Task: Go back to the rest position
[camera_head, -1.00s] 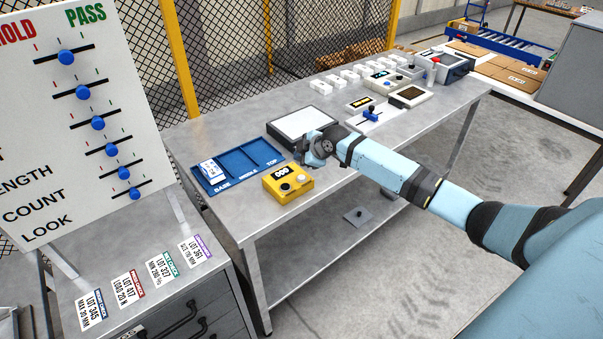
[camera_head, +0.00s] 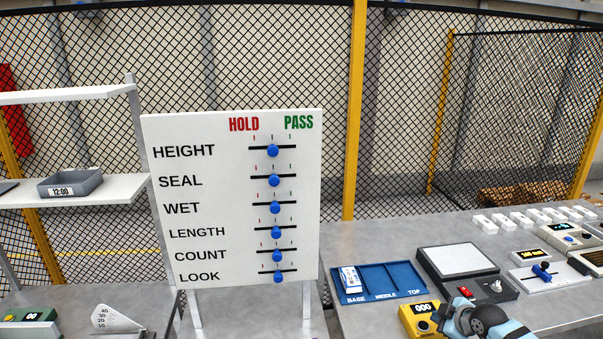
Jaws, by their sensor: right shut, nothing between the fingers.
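My right gripper (camera_head: 450,318) shows at the bottom right, low over the near edge of the steel table, beside the yellow counter box (camera_head: 418,318) and partly in front of it. It is shut and empty. Its fingertips are hard to make out against the box. My left gripper is out of view. No object of the task shows in my grip.
A white HOLD/PASS board (camera_head: 235,200) with several blue sliders stands in the middle. The steel table (camera_head: 350,238) at the right holds a blue tray (camera_head: 405,278), a grey-framed pad (camera_head: 458,260) and several devices. A shelf at the left holds a grey bin (camera_head: 70,185).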

